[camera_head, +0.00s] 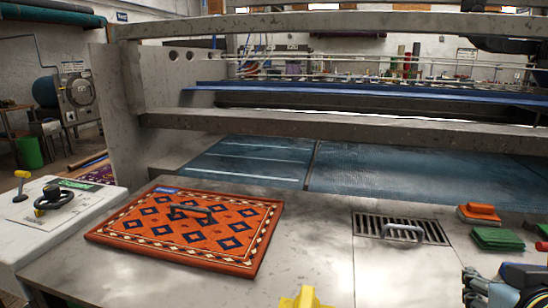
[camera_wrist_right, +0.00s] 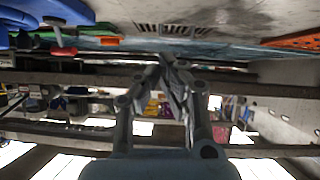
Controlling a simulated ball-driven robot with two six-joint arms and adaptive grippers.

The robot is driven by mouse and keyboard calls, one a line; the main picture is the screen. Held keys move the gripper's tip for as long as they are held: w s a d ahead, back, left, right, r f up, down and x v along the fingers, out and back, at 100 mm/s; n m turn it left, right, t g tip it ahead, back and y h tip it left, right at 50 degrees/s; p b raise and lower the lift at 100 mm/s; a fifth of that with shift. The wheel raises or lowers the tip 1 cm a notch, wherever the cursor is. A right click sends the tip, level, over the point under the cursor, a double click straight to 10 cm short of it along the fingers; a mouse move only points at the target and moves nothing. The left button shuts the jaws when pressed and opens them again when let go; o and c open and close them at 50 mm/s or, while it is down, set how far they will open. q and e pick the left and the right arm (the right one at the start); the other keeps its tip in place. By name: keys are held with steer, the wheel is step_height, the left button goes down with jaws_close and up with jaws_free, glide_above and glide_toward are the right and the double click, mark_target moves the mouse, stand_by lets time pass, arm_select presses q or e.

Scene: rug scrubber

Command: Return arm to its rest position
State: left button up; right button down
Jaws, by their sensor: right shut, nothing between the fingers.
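My right gripper (camera_head: 478,285) is at the lower right corner of the head view, partly cut off by the frame edge. In the right wrist view its fingers (camera_wrist_right: 168,75) are drawn together with nothing between them. It is apart from the rug and from the grate. My left gripper is not in view. The orange patterned rug panel (camera_head: 190,253) lies flat on the grey worktop (camera_head: 320,235), with a dark handle-like piece (camera_head: 192,214) on it.
A drain grate (camera_head: 400,229) with a metal handle lies mid-right. An orange-red block (camera_head: 478,212) and a green pad (camera_head: 497,239) lie right of it. A yellow object (camera_head: 305,298) shows at the bottom edge. A concrete beam (camera_head: 340,129) crosses behind. The middle worktop is clear.

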steer(key=s+a+f+n+g+y, duration=0.15)
steer(key=s+f+g, duration=0.25)
steer(key=s, duration=0.4)
steer(key=s+f+n+g+y, duration=0.15)
steer(key=s+f+g, duration=0.3)
steer(key=s, duration=0.45)
step_height(320, 180, down, 28)
steer(key=s+d+b, duration=0.1)
steer(key=d+b, duration=0.1)
steer(key=b, duration=0.3)
steer(key=s+d+f+g+b, duration=0.1)
steer(key=s+f+b, duration=0.4)
steer(key=s+f, duration=1.4)
step_height(320, 180, down, 4)
steer(key=shift+s+r+g, duration=0.1)
steer(key=shift+s+g, duration=0.25)
steer(key=shift+g, duration=0.2)
steer(key=shift+d, duration=0.1)
